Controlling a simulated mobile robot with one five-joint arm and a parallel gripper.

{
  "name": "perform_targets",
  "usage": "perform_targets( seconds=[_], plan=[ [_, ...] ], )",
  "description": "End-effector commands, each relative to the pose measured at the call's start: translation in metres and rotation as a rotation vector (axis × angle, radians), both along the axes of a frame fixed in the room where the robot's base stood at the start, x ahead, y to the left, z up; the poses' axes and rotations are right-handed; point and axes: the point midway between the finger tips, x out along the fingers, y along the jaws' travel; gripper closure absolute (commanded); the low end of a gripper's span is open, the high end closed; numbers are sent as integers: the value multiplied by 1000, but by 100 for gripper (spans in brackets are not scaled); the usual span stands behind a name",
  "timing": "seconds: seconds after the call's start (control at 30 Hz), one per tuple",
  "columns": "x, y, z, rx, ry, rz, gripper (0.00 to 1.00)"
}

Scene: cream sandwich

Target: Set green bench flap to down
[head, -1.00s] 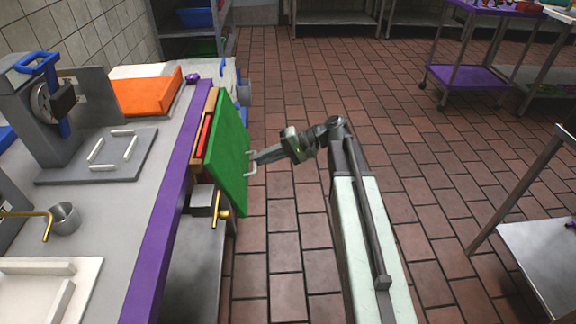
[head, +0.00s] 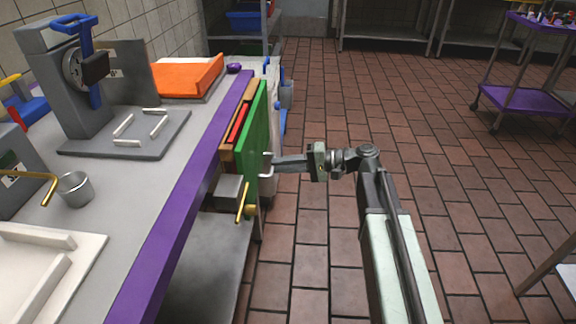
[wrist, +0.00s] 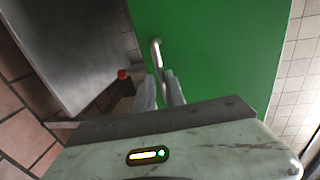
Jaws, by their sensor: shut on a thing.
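The green bench flap (head: 253,140) hangs close to upright along the side of the bench, seen nearly edge-on in the head view. In the wrist view its green face (wrist: 215,45) fills the upper right. A pale metal handle (wrist: 157,56) stands out from that face. My gripper (head: 274,163) reaches in from the right and is shut on the handle. The fingers (wrist: 164,90) show at the handle's lower end in the wrist view. The exact contact is partly hidden.
The grey bench top (head: 150,190) has a purple edge strip (head: 190,175) and carries a press (head: 78,85), a metal cup (head: 75,189) and an orange tray (head: 190,80).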

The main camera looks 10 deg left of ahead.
Motion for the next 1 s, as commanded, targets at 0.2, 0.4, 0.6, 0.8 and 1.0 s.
perform_targets(
  seconds=[0.2, 0.4, 0.6, 0.8, 1.0],
  plan=[
    [-4, 3, -8, -26, 0, 13, 71],
    [-3, 3, -7, -24, -1, 10, 67],
    [-3, 2, -6, -22, -1, 9, 67],
    [-2, -3, -4, -21, -1, 7, 67],
    [2, -40, 5, -22, -1, 5, 67]
  ],
)
